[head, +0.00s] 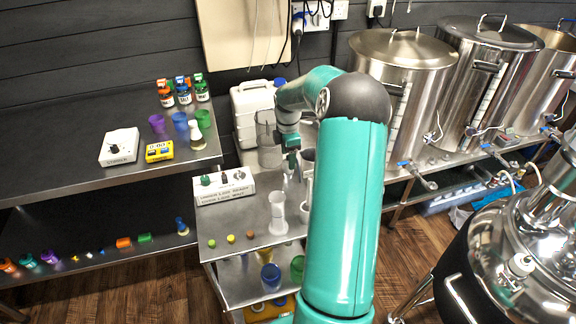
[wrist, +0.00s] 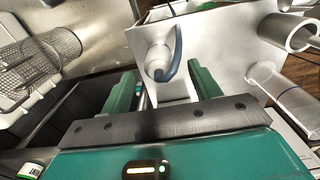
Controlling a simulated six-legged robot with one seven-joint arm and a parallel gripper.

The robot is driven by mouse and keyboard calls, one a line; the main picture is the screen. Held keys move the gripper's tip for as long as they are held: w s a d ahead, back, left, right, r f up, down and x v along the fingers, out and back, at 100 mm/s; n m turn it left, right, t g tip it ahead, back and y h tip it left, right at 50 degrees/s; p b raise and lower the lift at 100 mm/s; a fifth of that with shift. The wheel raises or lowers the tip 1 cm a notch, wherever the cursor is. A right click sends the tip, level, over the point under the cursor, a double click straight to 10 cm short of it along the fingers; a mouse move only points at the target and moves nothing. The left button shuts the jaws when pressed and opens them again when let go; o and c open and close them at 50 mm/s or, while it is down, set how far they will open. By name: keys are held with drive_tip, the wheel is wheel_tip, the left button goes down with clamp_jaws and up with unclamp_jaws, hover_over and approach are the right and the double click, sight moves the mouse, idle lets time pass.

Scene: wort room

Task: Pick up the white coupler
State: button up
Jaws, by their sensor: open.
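My gripper (head: 291,158) hangs over the back of the middle steel bench, and my arm hides part of this area. In the wrist view, its two green fingers (wrist: 161,76) are apart with nothing clasped. A white fitting with a grey-blue lever (wrist: 160,57) shows beyond and between the fingers; it may be the white coupler, but I cannot be sure. A white flared piece (head: 278,213) stands upright on the bench, in front of and below my gripper in the head view. I cannot tell whether it is the same thing.
A white jerrycan (head: 252,105) stands behind. The left shelf holds bottles, cups and a yellow meter (head: 159,151). Steel kettles (head: 402,75) stand right. A mesh basket (wrist: 38,55) shows in the wrist view.

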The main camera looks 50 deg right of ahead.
wheel_tip(320, 180, down, 3)
drive_tip(key=shift+f, duration=0.1)
drive_tip(key=c, duration=1.1)
